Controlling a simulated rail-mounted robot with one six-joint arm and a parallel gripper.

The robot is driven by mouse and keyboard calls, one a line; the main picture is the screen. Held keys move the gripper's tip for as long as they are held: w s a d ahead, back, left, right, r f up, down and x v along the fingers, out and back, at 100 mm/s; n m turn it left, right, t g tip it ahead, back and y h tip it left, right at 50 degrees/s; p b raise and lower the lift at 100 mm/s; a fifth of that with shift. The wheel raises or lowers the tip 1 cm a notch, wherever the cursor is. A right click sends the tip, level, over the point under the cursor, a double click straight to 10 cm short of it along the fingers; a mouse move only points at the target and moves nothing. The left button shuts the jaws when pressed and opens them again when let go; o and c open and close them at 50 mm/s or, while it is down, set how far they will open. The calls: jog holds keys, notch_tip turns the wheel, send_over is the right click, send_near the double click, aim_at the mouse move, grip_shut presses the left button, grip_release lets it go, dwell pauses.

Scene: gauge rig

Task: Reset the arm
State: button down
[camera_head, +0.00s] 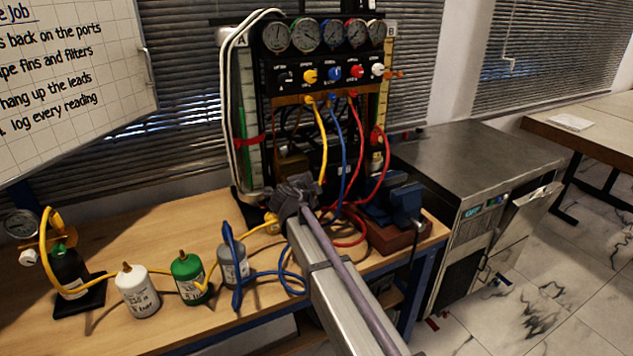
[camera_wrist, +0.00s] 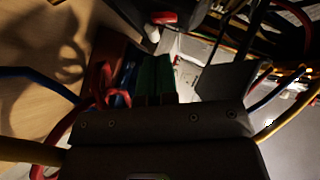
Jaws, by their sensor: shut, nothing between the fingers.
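My arm reaches from the bottom of the head view over the bench edge. My gripper (camera_head: 293,195), dark grey, is at its far end, in front of the gauge rig (camera_head: 328,75) and close to the hoses. It is shut with nothing held. Its fingertips are hard to make out in the head view. In the wrist view its dark body fills the lower part, with hoses on both sides. The rig carries several round gauges and a row of coloured knobs. Yellow, blue and red hoses hang from its ports. My arm hides part of the bench.
On the wooden bench (camera_head: 190,230) stand a white bottle (camera_head: 137,293), a green bottle (camera_head: 189,278), a grey bottle (camera_head: 233,266) and a black one (camera_head: 70,272). A blue vise (camera_head: 396,206) sits right of my arm. A metal cabinet (camera_head: 480,165) stands further right.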

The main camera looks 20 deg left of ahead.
jog(key=v, duration=0.2)
jog(key=shift+s, duration=0.4)
